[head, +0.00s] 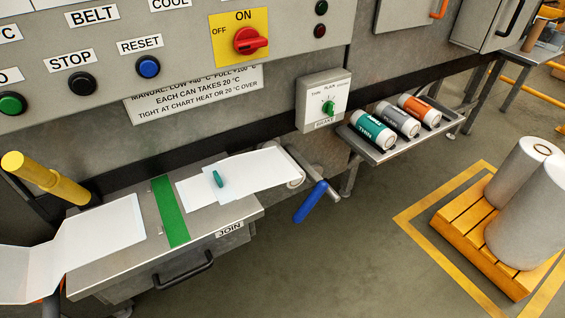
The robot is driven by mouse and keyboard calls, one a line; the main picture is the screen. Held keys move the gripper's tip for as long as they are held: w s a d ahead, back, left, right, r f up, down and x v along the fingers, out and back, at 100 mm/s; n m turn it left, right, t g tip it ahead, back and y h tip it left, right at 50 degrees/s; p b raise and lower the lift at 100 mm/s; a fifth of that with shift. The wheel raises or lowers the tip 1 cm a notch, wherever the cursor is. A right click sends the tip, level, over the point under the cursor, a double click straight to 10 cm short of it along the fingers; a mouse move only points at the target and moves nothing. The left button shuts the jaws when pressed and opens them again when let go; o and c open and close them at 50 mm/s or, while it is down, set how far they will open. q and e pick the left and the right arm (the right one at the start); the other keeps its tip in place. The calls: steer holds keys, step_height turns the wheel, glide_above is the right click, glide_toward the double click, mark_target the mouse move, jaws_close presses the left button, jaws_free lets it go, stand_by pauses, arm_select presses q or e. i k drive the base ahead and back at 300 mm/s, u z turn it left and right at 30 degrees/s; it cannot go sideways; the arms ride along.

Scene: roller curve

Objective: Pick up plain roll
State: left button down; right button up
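Three rolls lie side by side on a grey metal shelf (362,149) at the right of the machine. The middle roll (398,119) has a dark grey band and white ends. Its lettering is too small to read surely, but it seems to be the plain roll. It lies between a teal roll (375,133) marked THIN, on its left, and an orange roll (419,110), on its right. Nothing holds it. Neither of my grippers is in view.
A brake box (323,101) with a green knob stands left of the shelf. A blue handle (311,201) sticks out below it. White paper (258,172) lies on the bench (215,214). A yellow pallet (464,229) bears large rolls at right. The floor between is clear.

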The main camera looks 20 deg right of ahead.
mark_target(292, 185)
steer(key=k, duration=0.45)
steer(key=z, duration=1.5)
steer(key=i, duration=1.15)
steer(key=u, duration=2.4)
